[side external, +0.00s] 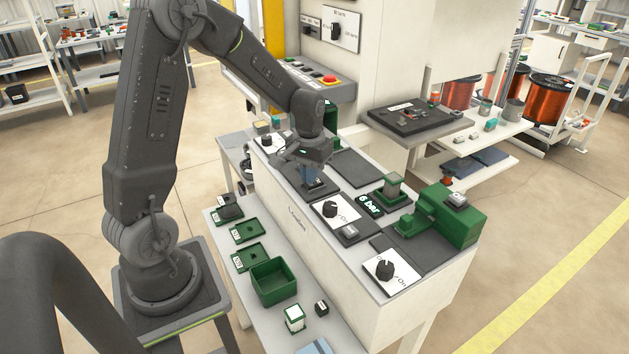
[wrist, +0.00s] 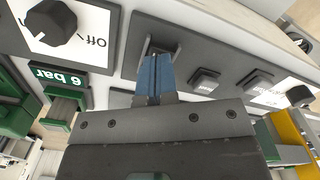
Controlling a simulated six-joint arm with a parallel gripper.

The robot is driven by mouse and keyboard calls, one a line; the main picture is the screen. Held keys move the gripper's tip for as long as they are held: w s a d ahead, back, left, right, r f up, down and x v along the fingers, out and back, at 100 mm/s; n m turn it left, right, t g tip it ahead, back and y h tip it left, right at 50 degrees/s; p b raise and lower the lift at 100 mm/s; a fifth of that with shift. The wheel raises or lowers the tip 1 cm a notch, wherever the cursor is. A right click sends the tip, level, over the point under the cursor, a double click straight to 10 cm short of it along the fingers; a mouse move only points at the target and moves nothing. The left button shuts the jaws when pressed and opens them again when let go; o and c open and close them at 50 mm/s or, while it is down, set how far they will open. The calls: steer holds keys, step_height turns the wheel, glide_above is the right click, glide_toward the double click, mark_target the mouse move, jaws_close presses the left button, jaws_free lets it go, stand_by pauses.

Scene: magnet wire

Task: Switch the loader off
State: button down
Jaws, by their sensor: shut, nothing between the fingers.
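My gripper (side external: 308,178) is shut and empty, pointing down over the white cabinet. Its blue fingers (wrist: 154,72) lie together in the wrist view, with their tips at a grey, bracket-like part (wrist: 174,46) on a dark panel. I cannot tell whether they touch it. Three black rotary knobs on white Off/On plates are in view: one in the middle (side external: 330,209), one at the near right end (side external: 384,268) and one at the far left end (side external: 267,141). The wrist view shows a knob at upper left (wrist: 51,22) and another at right (wrist: 299,96). The lettering on the cabinet front (side external: 297,218) is too small to read surely.
A "6 bar" display (side external: 369,204) and a green fixture (side external: 455,216) stand to the right of my gripper. Small grey buttons (wrist: 205,80) sit beside the fingers. A lower shelf holds green trays (side external: 273,280). A control box with a red button (side external: 328,79) is behind.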

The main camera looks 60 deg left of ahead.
steer(key=shift+r, duration=3.1)
steer(key=s+d+r+m+t, duration=0.2)
steer(key=s+d+r, duration=0.3)
steer(key=s+d, duration=0.3)
steer(key=s+d+r+m+t, duration=0.3)
steer(key=s+d+r+m, duration=0.1)
steer(key=s+d, duration=0.4)
steer(key=shift+r+t, duration=0.3)
steer(key=shift+r, duration=0.4)
